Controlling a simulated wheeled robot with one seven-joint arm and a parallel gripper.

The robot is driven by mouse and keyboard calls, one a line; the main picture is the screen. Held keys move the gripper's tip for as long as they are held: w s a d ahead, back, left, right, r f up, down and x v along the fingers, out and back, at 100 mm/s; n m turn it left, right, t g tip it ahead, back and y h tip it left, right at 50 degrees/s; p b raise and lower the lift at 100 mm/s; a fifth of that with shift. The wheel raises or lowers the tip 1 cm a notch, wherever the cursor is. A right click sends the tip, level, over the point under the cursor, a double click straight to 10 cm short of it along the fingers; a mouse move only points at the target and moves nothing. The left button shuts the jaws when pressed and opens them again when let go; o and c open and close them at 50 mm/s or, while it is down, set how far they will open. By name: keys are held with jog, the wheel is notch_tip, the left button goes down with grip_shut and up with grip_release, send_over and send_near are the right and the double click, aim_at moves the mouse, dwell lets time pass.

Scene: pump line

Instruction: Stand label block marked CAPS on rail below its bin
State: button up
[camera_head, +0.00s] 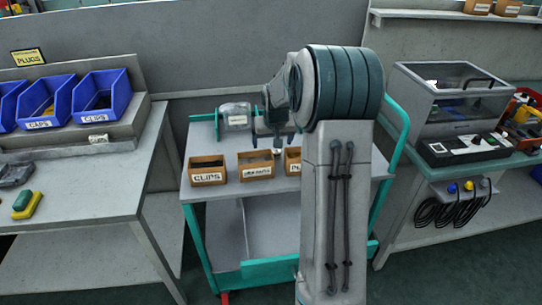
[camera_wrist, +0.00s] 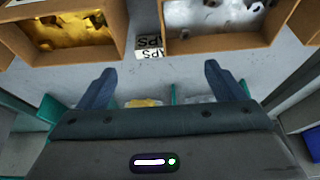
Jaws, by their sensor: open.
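A small white label block (camera_wrist: 149,46) lies on the grey trolley top between two wooden bins in the wrist view. Its dark letters read partly as "APS" on the faces that show. My gripper (camera_wrist: 160,70) is open and empty, its two blue-grey fingers spread wide, with the block ahead of and between the fingertips. In the head view my arm hides much of this spot, and I cannot make out the block. The blue bin labelled CAPS (camera_head: 47,100) stands on the left bench. The grey rail ledge (camera_head: 60,146) runs below the blue bins.
A white label block (camera_head: 97,138) stands on the ledge below the blue CLIPS bin (camera_head: 99,95). Wooden bins, one marked CLIPS (camera_head: 207,170), line the trolley top (camera_head: 226,200). A yellow-green item (camera_head: 27,203) lies on the left bench. A clear-lidded machine (camera_head: 452,100) stands at right.

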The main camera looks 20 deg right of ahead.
jog(key=shift+x, duration=3.1)
jog(key=shift+c, duration=0.3)
jog(key=c, duration=1.1)
jog(key=shift+o, duration=0.2)
